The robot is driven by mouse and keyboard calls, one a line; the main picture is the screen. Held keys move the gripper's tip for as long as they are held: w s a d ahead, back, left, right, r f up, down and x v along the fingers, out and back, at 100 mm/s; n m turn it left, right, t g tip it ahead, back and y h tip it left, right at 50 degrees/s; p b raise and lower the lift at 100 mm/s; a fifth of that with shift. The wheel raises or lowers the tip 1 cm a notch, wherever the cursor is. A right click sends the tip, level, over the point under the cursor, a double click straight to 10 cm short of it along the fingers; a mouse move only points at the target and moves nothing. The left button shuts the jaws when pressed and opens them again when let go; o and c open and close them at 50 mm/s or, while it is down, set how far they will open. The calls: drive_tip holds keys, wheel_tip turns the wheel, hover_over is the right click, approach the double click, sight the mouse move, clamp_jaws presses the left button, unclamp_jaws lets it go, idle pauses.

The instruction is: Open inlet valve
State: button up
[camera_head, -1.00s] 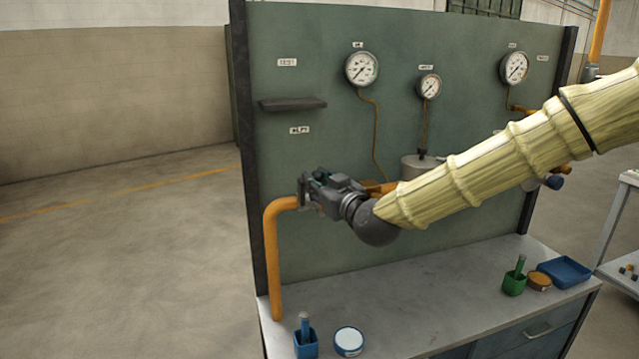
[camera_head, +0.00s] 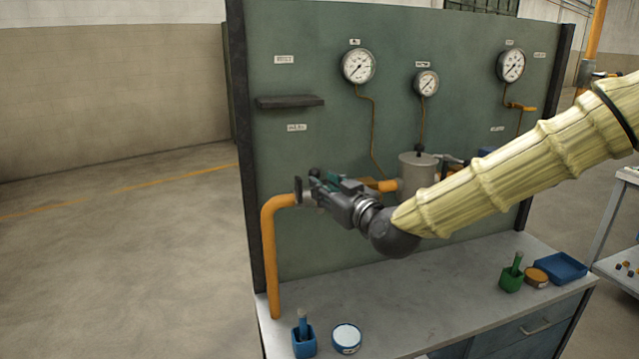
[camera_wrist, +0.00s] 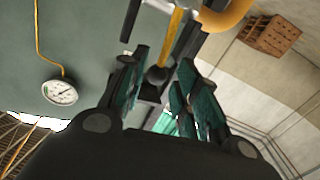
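The inlet valve sits on the orange pipe (camera_head: 270,250) at the left of the green panel. In the head view my gripper covers most of it. In the wrist view a yellow lever (camera_wrist: 175,40) with a dark round knob (camera_wrist: 158,75) shows between the fingers. My gripper (camera_head: 314,182) is right at the valve, pointing left. In the wrist view my gripper (camera_wrist: 163,62) has its two teal-padded fingers apart, with gaps beside the knob. I cannot tell whether either finger touches the lever.
A dark shelf (camera_head: 290,101) juts out above my gripper. A grey cylinder (camera_head: 417,172) stands behind my arm. Blue (camera_head: 304,343) and green (camera_head: 512,279) holders, round tins and a blue tray (camera_head: 562,267) stand on the bench (camera_head: 400,300). Left floor is clear.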

drive_tip(key=shift+v, duration=1.45)
drive_tip(key=shift+c, duration=0.5)
